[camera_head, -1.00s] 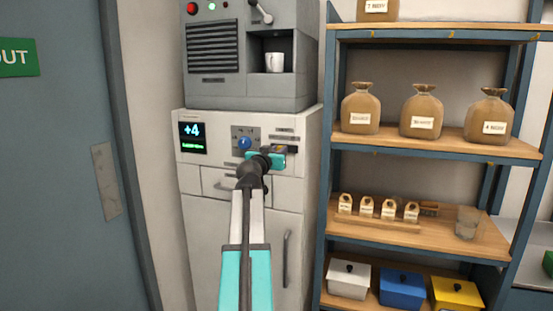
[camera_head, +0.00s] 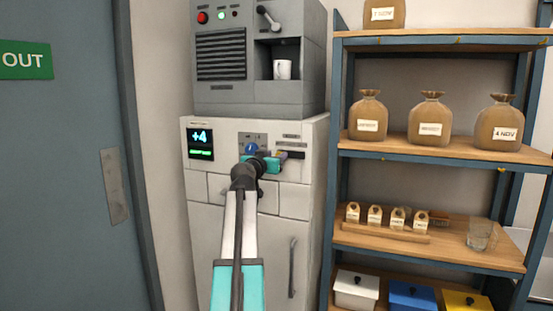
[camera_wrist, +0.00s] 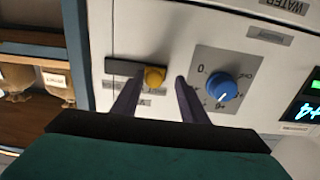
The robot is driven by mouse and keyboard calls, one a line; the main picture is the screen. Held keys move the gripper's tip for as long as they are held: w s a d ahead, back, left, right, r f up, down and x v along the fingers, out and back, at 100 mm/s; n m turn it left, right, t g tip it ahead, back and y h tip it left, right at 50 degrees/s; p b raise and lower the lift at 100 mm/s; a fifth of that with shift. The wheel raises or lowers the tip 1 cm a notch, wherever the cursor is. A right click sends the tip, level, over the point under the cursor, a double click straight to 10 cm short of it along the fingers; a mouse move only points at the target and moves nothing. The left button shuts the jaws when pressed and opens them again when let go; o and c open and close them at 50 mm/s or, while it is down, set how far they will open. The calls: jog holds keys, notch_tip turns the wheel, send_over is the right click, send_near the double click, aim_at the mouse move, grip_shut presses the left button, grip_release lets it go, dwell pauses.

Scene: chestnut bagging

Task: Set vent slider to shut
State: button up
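The vent slider has a yellow knob (camera_wrist: 154,76) in a dark horizontal slot (camera_wrist: 122,68). In the wrist view the knob sits at the right end of the slot, the end nearer the blue dial. In the head view the slot (camera_head: 294,155) shows on the white cabinet, its left part hidden behind my gripper (camera_head: 280,156). In the wrist view my gripper (camera_wrist: 158,79) is open, with one finger on each side of the knob. A gap shows between the knob and the right finger; contact with the left finger is unclear.
The blue dial (camera_wrist: 221,86) is close beside the right finger in the wrist view. A display (camera_head: 200,143) reads +4. A grey machine with a white cup (camera_head: 282,69) stands above. A shelf with several sacks (camera_head: 430,119) is to the right, a door (camera_head: 60,180) to the left.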

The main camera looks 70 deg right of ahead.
jog(key=shift+s, duration=0.2)
jog(key=shift+a, duration=0.1)
jog(key=w+a+b, duration=0.1)
jog(key=a+b, duration=0.1)
jog(key=a, duration=1.1)
jog(key=shift+w+a, duration=0.15)
jog(key=shift+a, duration=0.15)
jog(key=shift+w, duration=0.15)
